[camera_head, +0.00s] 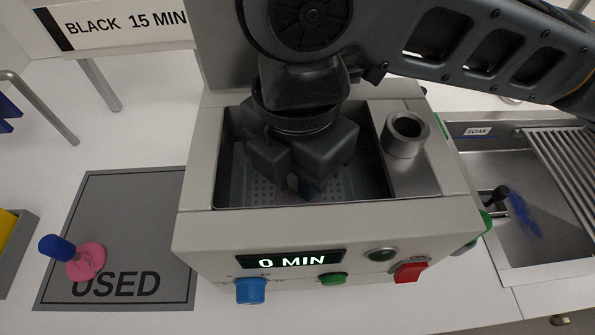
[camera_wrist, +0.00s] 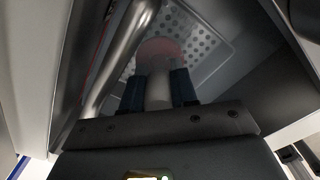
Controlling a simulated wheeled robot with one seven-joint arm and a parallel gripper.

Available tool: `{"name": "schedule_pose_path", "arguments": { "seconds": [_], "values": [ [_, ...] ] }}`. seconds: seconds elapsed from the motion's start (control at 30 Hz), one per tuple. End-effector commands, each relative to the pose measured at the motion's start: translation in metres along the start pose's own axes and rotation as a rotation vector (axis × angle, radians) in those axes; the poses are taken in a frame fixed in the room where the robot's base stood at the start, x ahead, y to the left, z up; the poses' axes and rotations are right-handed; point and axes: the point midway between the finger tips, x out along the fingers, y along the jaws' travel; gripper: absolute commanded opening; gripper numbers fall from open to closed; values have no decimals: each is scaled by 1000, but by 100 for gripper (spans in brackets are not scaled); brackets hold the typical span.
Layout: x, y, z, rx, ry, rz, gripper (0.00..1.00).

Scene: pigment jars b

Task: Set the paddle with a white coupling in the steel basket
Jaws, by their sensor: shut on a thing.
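The steel basket, with a perforated floor (camera_head: 345,189), sits inside the machine's dark basin; its perforated floor also shows in the wrist view (camera_wrist: 205,45). My gripper (camera_head: 306,188) reaches down into the basin and hides much of the basket in the head view. In the wrist view my gripper (camera_wrist: 158,92) is shut on the paddle, by its whitish-grey cylindrical coupling (camera_wrist: 157,88). The paddle's round reddish head (camera_wrist: 160,48) shows beyond the fingers, over the perforated floor. I cannot tell whether the head touches the floor.
The machine's display (camera_head: 291,260) reads 0 MIN. A metal cup-like holder (camera_head: 406,134) stands right of the basin. A pink paddle with a blue coupling (camera_head: 84,259) lies on the grey USED mat (camera_head: 120,215). A SOAK sink (camera_head: 480,155) is at the right. Basin walls surround my gripper closely.

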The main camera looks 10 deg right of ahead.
Motion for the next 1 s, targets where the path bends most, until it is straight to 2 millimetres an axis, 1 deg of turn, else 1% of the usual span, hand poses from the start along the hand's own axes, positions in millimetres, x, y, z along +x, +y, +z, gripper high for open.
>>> {"name": "schedule_pose_path", "arguments": {
  "seconds": [0.2, 0.23, 0.3, 0.53, 0.67, 0.77, 1.0],
  "values": [
    [4, 0, 0, 0, 0, 0, 0],
    [3, 0, 0, 0, -1, 0, 30],
    [3, 0, 0, 0, -1, 0, 37],
    [2, 0, 0, 0, -1, 0, 38],
    [-4, 0, 0, -1, -1, 1, 38],
    [-16, 1, 0, -2, -2, 2, 38],
    [-65, 1, 0, -3, -2, 4, 38]
  ]
}}
